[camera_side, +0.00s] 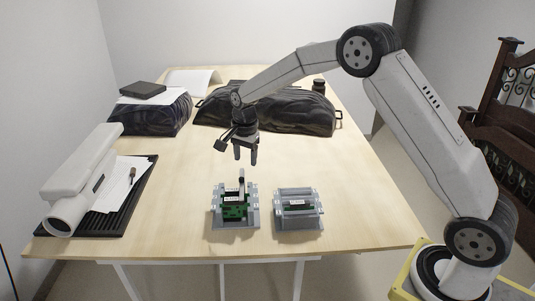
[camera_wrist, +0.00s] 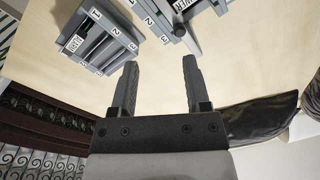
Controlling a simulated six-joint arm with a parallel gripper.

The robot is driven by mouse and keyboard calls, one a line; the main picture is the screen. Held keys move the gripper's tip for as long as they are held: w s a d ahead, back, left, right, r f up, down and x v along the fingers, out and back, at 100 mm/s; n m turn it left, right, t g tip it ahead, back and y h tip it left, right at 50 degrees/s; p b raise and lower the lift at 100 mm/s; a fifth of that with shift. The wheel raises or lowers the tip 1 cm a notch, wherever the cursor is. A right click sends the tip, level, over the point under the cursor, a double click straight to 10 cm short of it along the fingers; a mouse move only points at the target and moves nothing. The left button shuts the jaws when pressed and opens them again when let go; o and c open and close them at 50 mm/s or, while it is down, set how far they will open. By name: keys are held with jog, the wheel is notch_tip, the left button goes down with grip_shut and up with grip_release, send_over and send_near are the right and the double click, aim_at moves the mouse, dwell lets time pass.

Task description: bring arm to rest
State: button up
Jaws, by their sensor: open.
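My gripper (camera_side: 245,153) hangs above the table in the side view, behind and above two small grey racks, with its fingers pointing down. In the wrist view my gripper (camera_wrist: 157,80) shows two dark fingers apart with nothing between them. The left rack (camera_side: 235,222) holds green boards, one of them standing up higher than the rest. The right rack (camera_side: 299,225) has grey slots and a white label. In the wrist view the right rack (camera_wrist: 98,38) shows slot numbers, and part of the other rack (camera_wrist: 162,18) is cut off by the top edge.
A white cylindrical device (camera_side: 82,180) and a black tray (camera_side: 130,215) with paper lie at the left. Dark bags (camera_side: 285,112) (camera_side: 150,115) stand at the back. A dark wooden bed frame (camera_side: 500,130) is beyond the table at right. The table's middle (camera_side: 180,170) is clear.

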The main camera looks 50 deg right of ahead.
jog(key=s+a+n+t, duration=0.2)
jog(key=s+n, duration=1.2)
jog(key=s, duration=1.2)
jog(key=shift+s+a+r+n, duration=0.15)
jog(key=shift+s+a+n, duration=0.2)
jog(key=shift+a, duration=0.35)
jog(key=shift+w, duration=0.1)
